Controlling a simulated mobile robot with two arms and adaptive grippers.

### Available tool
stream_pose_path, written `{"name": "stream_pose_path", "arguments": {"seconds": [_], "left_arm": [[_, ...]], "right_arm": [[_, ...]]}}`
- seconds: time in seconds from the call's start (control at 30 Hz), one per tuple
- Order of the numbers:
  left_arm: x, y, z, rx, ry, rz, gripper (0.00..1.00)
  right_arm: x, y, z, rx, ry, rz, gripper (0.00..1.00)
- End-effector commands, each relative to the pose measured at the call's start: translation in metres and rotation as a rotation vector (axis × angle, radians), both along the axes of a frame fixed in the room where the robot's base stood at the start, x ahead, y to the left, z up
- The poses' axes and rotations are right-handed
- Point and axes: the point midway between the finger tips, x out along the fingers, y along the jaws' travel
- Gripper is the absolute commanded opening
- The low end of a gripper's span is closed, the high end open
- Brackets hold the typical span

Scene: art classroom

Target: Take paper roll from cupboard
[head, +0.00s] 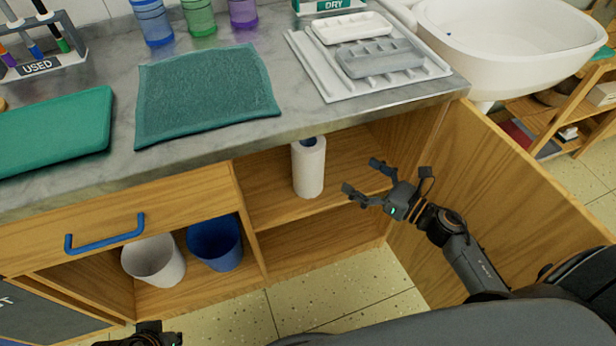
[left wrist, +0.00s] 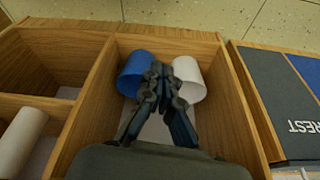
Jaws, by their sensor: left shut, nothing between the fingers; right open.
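The white paper roll (head: 309,170) stands upright on the upper shelf inside the open cupboard; its top end sits just under the counter edge. It also shows at the left edge of the left wrist view (left wrist: 20,140). My right gripper (head: 362,178) is open and empty, to the right of the roll and apart from it, its fingers pointing toward it. My left gripper (head: 150,336) shows only partly at the bottom edge of the head view. In the left wrist view its fingers (left wrist: 158,80) are shut and empty, in front of the bins.
The cupboard door (head: 510,185) stands open at the right, beside my right arm. A white bin (head: 153,262) and a blue bin (head: 215,245) stand in the left compartment below a drawer with a blue handle (head: 104,238). The counter (head: 215,165) overhangs the shelf.

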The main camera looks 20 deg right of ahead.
Motion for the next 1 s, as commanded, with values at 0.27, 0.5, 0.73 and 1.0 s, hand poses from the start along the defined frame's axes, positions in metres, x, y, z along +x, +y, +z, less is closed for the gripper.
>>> {"name": "stream_pose_path", "arguments": {"seconds": [0.27, 0.5, 0.73, 1.0], "left_arm": [[-0.007, 0.001, 0.017, 0.000, -0.011, 0.001, 0.00], [-0.006, 0.001, 0.018, 0.000, -0.011, 0.001, 0.00], [-0.006, 0.001, 0.019, 0.000, -0.011, 0.001, 0.00], [-0.006, 0.001, 0.023, 0.000, -0.012, 0.001, 0.00]], "right_arm": [[0.012, 0.019, 0.014, -0.137, -0.110, 0.063, 1.00], [0.051, 0.046, 0.014, -0.132, -0.106, 0.060, 1.00], [0.068, 0.058, 0.013, -0.132, -0.103, 0.059, 1.00], [0.092, 0.084, 0.018, -0.129, -0.103, 0.059, 1.00]]}}
